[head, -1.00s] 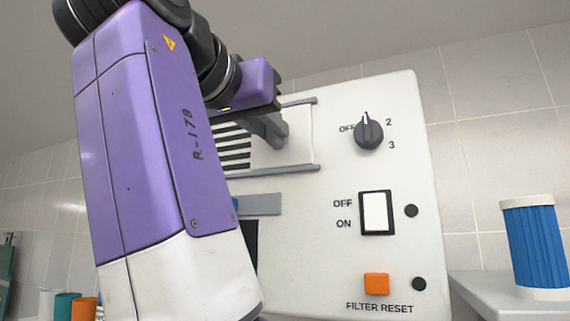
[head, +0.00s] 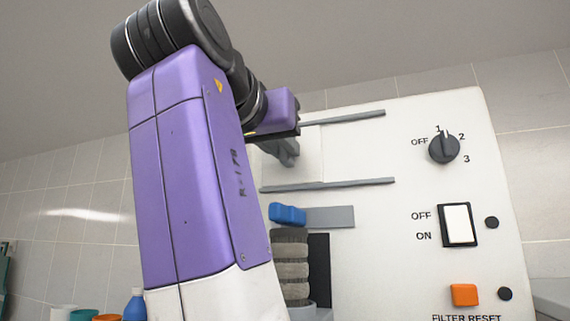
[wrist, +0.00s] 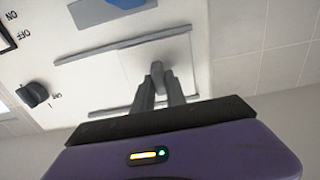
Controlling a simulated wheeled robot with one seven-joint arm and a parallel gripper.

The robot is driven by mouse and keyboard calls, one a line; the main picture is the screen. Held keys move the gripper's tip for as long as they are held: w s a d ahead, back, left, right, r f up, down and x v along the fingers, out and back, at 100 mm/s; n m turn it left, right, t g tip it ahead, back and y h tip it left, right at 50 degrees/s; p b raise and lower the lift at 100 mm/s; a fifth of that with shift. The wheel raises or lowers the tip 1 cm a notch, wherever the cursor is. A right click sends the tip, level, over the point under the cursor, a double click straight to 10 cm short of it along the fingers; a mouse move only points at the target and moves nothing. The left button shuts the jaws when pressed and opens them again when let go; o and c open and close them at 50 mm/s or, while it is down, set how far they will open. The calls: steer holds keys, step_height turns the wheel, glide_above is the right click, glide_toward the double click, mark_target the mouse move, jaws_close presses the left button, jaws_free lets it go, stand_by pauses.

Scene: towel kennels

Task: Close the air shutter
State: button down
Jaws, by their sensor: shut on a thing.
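The air shutter is a white sliding plate (head: 310,155) between two grey rails on the white machine front. It also shows in the wrist view (wrist: 135,68). My gripper (head: 288,155) is shut on its grey handle, which is mostly hidden between the fingers; the fingers also show in the wrist view (wrist: 158,88). The plate sits at the left end of the rails in the head view. Bare panel shows between the rails to its right. No dark vent slots show in either current view, though my arm hides part of the area in the head view.
The upper rail (head: 350,117) and lower rail (head: 350,185) run past the plate. A dial (head: 444,147), a white switch (head: 458,225) and an orange button (head: 465,295) are at right. Below are a blue handle (head: 288,214) on a grey strip and rolled towels (head: 291,265).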

steer(key=shift+a+r, duration=0.1)
steer(key=shift+a, duration=0.05)
steer(key=c, duration=1.4)
jaws_free()
steer(key=shift+a, duration=0.1)
steer(key=shift+o, duration=0.2)
steer(key=b+v, duration=0.2)
steer(key=v, duration=0.5)
steer(key=shift+s+b, duration=0.3)
steer(key=shift+s, duration=0.05)
steer(key=shift+a, duration=0.1)
